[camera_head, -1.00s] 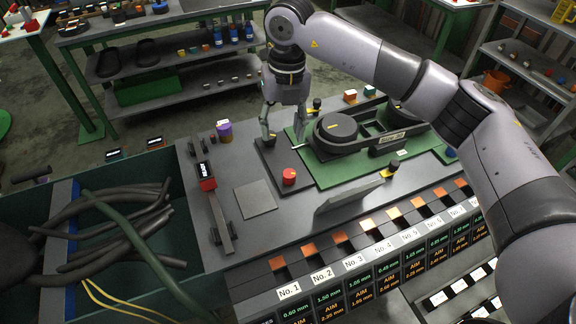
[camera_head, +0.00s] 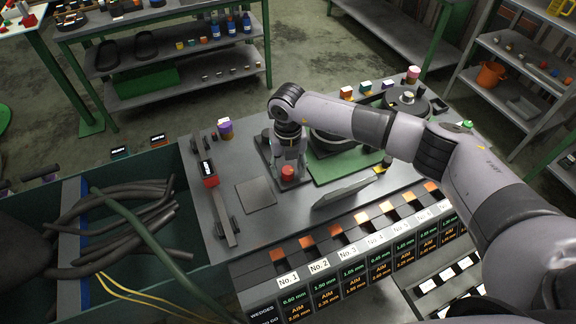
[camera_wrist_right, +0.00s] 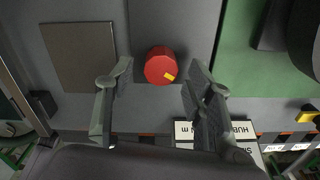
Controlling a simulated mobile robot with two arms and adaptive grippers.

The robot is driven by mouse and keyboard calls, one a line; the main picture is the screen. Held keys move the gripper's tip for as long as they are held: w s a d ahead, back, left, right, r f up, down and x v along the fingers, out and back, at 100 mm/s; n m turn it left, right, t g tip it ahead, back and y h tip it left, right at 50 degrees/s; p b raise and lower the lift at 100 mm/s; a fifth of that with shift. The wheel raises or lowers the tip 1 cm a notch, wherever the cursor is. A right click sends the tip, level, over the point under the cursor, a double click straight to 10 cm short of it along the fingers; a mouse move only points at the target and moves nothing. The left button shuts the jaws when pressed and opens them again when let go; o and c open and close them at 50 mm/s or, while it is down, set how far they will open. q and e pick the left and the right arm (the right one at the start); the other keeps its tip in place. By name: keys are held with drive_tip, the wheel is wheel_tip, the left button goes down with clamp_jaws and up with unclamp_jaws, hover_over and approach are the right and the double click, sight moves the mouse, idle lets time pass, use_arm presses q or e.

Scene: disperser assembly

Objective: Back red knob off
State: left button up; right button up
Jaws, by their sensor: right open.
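The red knob (camera_head: 288,172) stands at the near end of a dark plate (camera_head: 265,153) on the grey bench top. In the right wrist view the red knob (camera_wrist_right: 160,66) is round, with a small yellow mark on its face. My right gripper (camera_head: 290,163) points down over the knob, and its arm reaches across from the right. In the right wrist view my right gripper (camera_wrist_right: 158,78) is open, with one finger on each side of the knob. Gaps show between the fingers and the knob; I cannot tell the height between them. My left gripper is not in view.
A green plate (camera_head: 325,174) with dark round parts lies just right of the knob. A bare grey square (camera_head: 256,194) lies to its left. A slanted panel (camera_head: 345,191) and a row of labelled slots are nearer. A bin of black hoses (camera_head: 125,225) is at left.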

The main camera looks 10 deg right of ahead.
drive_tip(key=shift+f, duration=0.7)
drive_tip(key=shift+c, duration=0.5)
clamp_jaws()
